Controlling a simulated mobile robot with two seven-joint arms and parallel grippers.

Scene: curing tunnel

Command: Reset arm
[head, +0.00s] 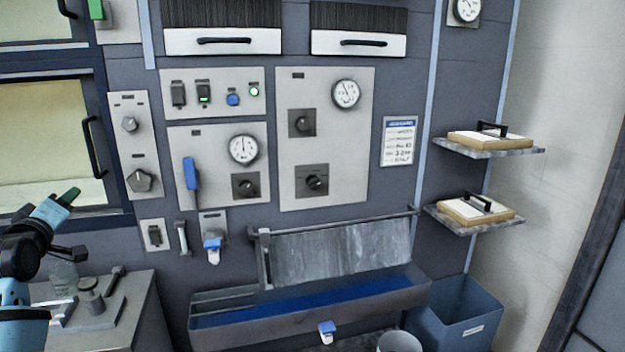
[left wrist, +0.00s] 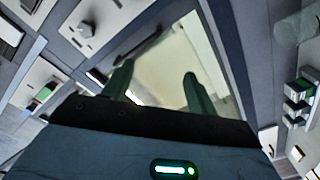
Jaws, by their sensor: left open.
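My left gripper (head: 68,197) is at the left edge of the head view, raised in front of the panel wall, above a grey cabinet. Its green fingers point up and to the right. In the left wrist view the two fingers (left wrist: 156,85) stand apart with nothing between them. Behind them is a pale yellowish window (left wrist: 165,62), which also shows in the head view (head: 50,140). My left arm is bent at the lower left. My right arm and gripper are not in view.
The grey cabinet (head: 140,310) with a dark knobbed fixture stands below the gripper. Control panels (head: 325,175) with dials and switches cover the wall. A trough (head: 330,318) with blue inside juts out, and a blue bin (head: 470,315) stands right. Two shelves (head: 495,150) hold handled boards.

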